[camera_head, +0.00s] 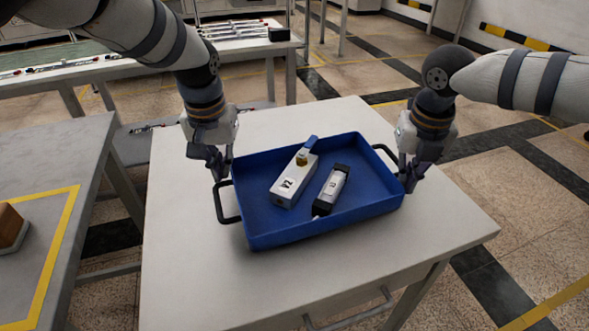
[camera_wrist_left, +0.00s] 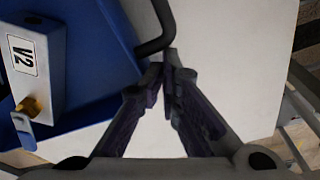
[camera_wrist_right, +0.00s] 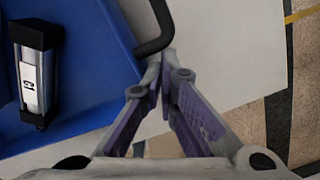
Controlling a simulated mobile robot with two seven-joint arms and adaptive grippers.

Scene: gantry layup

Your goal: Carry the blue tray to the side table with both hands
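The blue tray (camera_head: 262,232) is level over the white table (camera_head: 185,290), low at its surface; I cannot tell if a small gap lies beneath. It has a black handle on each side. My left gripper (camera_head: 219,174) is shut at the far end of the left handle (camera_wrist_left: 165,30). My right gripper (camera_head: 409,184) is shut at the near end of the right handle (camera_wrist_right: 162,28). Both wrist views show the fingertips together at a handle's bend, partly hiding the contact. The tray holds a white block marked V2 (camera_head: 294,182) and a grey, black-capped cylinder (camera_head: 331,190).
A grey table (camera_head: 60,165) with a yellow outline and a brown block (camera_head: 10,228) stands at the left. A long bench (camera_head: 105,68) with tools is behind. White tabletop is bare in front of the tray. Tiled floor lies open at the right.

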